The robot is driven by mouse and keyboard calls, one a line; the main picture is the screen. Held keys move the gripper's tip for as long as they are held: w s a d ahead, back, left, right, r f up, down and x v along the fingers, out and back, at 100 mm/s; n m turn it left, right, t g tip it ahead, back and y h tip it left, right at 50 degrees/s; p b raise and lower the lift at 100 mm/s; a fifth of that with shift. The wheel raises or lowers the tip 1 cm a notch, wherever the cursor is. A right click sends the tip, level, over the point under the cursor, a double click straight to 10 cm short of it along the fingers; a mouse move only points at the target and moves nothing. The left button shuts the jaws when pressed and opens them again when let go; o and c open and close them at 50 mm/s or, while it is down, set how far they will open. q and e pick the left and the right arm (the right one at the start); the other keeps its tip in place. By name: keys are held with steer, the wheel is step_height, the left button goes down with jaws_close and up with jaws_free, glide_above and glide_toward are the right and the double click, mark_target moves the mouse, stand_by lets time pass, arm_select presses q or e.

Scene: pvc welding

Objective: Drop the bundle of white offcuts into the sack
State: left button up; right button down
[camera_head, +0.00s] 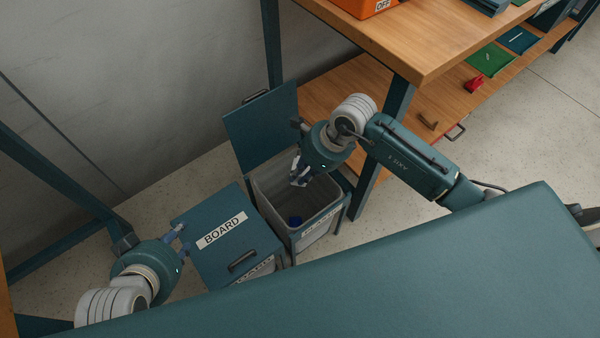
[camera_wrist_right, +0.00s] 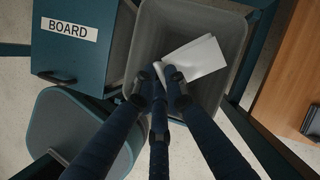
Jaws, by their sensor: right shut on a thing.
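My right gripper (camera_wrist_right: 160,88) is shut on the bundle of white offcuts (camera_wrist_right: 198,58), which looks like a flat white sheet or stack in the right wrist view. In the head view my right gripper (camera_head: 300,180) points down over the mouth of an open grey bin (camera_head: 268,190), with the white bundle (camera_head: 294,168) partly hidden at its fingers. The bundle is above the bin's floor, within its outline. I cannot make out a separate sack. My left gripper (camera_head: 182,240) is at the left edge of the BOARD bin's lid, its fingers apart and apparently empty.
The BOARD bin (camera_head: 212,258) is closed, left of the open bin. The open bin's teal lid (camera_head: 262,125) stands raised behind it. A wooden workbench (camera_head: 450,45) with a lower shelf is at right. A teal surface (camera_head: 400,280) fills the foreground.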

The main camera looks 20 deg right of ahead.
steer(key=c, duration=1.7)
jaws_free()
steer(key=v, duration=1.2)
steer(key=shift+s+d, duration=0.1)
